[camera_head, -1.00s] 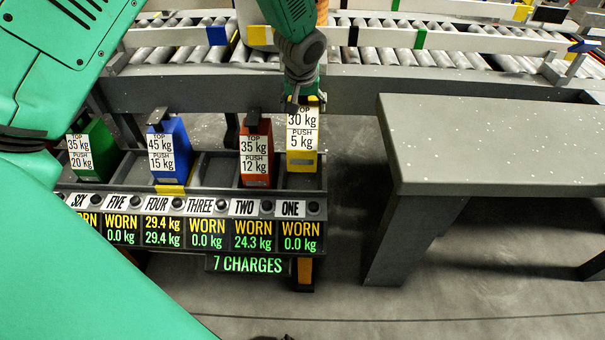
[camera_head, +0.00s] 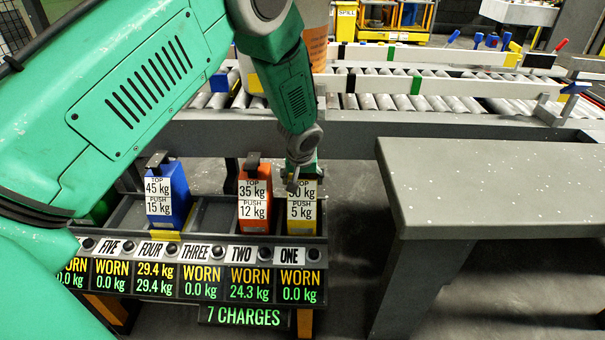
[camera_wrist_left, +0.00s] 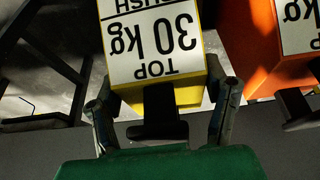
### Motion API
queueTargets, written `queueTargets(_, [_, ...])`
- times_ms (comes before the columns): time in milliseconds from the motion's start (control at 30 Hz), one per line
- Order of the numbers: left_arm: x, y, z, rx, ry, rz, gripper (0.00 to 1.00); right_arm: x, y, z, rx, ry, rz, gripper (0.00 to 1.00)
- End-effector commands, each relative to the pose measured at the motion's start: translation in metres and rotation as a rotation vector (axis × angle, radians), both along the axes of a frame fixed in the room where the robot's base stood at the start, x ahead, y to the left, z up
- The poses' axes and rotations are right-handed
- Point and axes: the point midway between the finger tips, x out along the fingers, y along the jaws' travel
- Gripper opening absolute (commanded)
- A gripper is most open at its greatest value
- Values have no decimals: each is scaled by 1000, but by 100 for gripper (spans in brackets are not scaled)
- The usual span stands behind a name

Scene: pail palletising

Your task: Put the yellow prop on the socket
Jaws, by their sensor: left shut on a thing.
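The yellow prop (camera_head: 303,212), labelled TOP 30 kg and PUSH 5 kg, stands upright in the rack's bay marked ONE. My left gripper (camera_head: 301,177) comes down on its top from above and is shut on it. In the left wrist view the yellow prop (camera_wrist_left: 188,96) shows with its black handle (camera_wrist_left: 157,118) between the two fingers (camera_wrist_left: 163,105). The fingers partly cover the label in the head view. I cannot tell which thing is the socket. My right gripper is not in view.
An orange-red prop (camera_head: 254,205) stands in bay TWO and a blue prop (camera_head: 173,195) in bay FOUR. Bay THREE looks empty. A grey table (camera_head: 500,185) stands to the right, with a bare top. A roller conveyor (camera_head: 400,101) runs behind, with an orange-and-white pail (camera_head: 317,45) partly hidden by my arm.

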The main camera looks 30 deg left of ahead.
Motion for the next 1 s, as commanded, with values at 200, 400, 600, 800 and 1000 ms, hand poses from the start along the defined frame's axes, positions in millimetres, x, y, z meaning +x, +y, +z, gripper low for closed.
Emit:
queueTargets(200, [0,1,0,-1,-1,1,79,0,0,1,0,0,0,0])
queueTargets(400, [0,1,0,-2,0,1,89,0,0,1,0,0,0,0])
queueTargets(600, [-1,-1,6,-1,0,0,89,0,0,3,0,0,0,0])
queueTargets(800, [-12,-7,40,-1,-3,1,89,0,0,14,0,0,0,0])
queueTargets(1000, [-27,-15,80,-2,-2,1,89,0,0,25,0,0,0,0])
